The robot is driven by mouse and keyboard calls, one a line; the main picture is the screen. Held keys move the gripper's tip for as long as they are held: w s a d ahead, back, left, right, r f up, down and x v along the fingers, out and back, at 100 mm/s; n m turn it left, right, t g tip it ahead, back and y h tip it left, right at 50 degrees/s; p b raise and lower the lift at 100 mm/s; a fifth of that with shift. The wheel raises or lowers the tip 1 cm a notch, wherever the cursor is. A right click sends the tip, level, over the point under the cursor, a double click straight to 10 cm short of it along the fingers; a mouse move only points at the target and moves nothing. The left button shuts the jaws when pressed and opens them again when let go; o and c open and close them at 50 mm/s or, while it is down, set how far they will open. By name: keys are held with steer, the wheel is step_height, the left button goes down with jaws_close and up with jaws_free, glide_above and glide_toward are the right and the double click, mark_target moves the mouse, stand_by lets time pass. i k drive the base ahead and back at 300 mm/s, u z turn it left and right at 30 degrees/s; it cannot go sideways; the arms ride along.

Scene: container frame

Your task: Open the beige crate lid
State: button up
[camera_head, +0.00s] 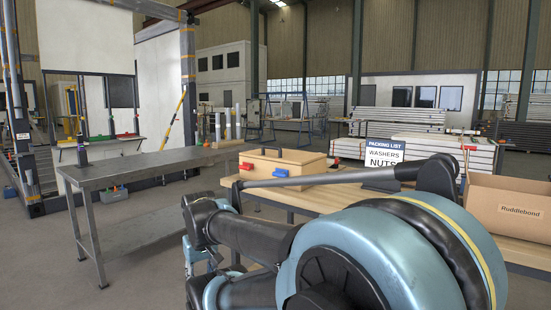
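The beige crate (290,158) stands on a wooden-topped workbench, near its far left end. It is a low box with a flat top, and the lid looks closed. A small dark handle or fitting shows at its top. A blue piece (280,172) and a red piece (246,167) are on its front side. My arm's large teal joint and dark links fill the foreground, and a grey link crosses in front of the crate's lower part. I cannot pick out my gripper or its fingertips.
A sign reading washers and nuts (384,164) and a cardboard box (508,207) stand on the wooden workbench (330,199), right of the crate. A grey metal table (150,166) stands to the left. Open floor (150,262) lies at the lower left.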

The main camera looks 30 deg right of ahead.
mark_target(277, 154)
steer(key=k, duration=1.15)
steer(key=i, duration=1.25)
steer(key=z, duration=0.75)
steer(key=i, duration=0.4)
steer(key=z, duration=0.3)
